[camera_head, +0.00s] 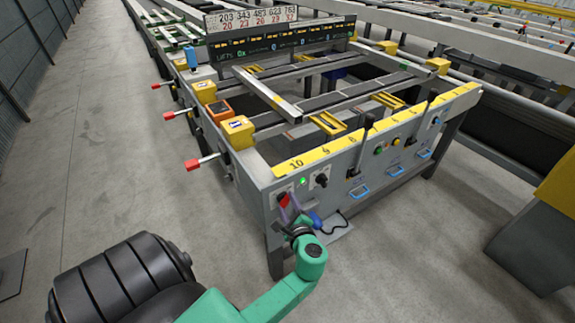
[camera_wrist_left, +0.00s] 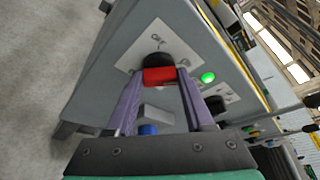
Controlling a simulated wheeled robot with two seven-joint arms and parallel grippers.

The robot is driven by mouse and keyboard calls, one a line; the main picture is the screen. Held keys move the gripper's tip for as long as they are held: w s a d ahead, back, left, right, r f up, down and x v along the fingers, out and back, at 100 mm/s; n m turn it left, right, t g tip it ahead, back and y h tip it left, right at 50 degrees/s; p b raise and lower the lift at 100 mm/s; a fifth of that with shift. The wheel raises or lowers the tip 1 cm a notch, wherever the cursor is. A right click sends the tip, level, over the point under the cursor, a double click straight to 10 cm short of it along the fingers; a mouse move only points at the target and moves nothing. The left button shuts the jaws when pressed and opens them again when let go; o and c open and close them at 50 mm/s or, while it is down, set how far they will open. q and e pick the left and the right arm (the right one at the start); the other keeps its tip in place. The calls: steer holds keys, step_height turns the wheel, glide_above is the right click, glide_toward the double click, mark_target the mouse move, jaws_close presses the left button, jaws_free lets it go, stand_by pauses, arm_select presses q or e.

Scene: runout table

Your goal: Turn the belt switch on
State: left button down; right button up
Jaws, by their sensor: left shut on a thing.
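The belt switch (camera_head: 283,200) is a small red handle on the left end of the table's grey front panel. In the left wrist view the red handle (camera_wrist_left: 159,75) sits on a black round base (camera_wrist_left: 158,59) on a pale plate. My left gripper (camera_head: 288,206) reaches the panel, its purple fingers shut on the red handle, one at each side. The fingers also show in the left wrist view (camera_wrist_left: 160,82). A green lamp (camera_head: 302,181) beside the switch is lit; it also shows in the left wrist view (camera_wrist_left: 208,77). My right gripper is out of view.
A black knob (camera_head: 321,181) is right of the switch. Further right are blue handles (camera_head: 360,191), buttons (camera_head: 379,150) and a black lever (camera_head: 367,127). Red-tipped levers (camera_head: 194,163) stick out from the table's left side. Left of it is clear floor (camera_head: 110,170).

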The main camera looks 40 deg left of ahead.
arm_select(q)
steer(key=shift+m+p, duration=0.3)
steer(key=shift+p, duration=0.1)
steer(key=shift+f, duration=0.1)
steer(key=shift+c, duration=1.4)
jaws_free()
steer(key=v, duration=1.4)
steer(key=shift+d+r, duration=0.25)
steer(key=shift+d, duration=0.05)
